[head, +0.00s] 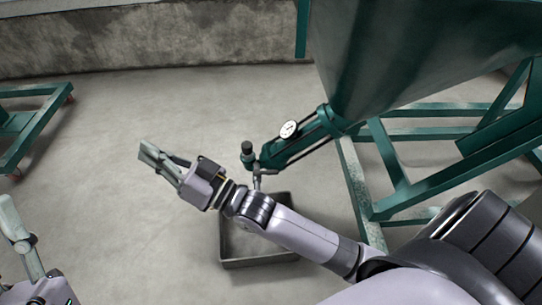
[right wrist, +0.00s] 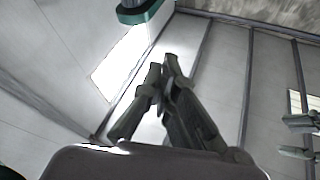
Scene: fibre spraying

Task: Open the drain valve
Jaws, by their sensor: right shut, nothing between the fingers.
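The drain valve (head: 254,162) sits at the lower end of a slanted green pipe (head: 290,150) from the hopper. It has a dark knob on top and a small metal outlet below. My right gripper (head: 150,152) is shut and empty, to the left of the valve and apart from it; its forearm passes in front of the area under the outlet. Its closed fingers show in the right wrist view (right wrist: 162,75). My left gripper (head: 15,222) is at the lower left edge, partly cut off; in the right wrist view (right wrist: 300,138) its fingers stand apart with nothing between.
A round white gauge (head: 288,129) is on the pipe. The green hopper (head: 400,50) and its frame (head: 392,165) fill the right. A grey tray (head: 226,250) lies below the valve, partly hidden by my arm. A green stand (head: 35,130) is at left. Floor between is clear.

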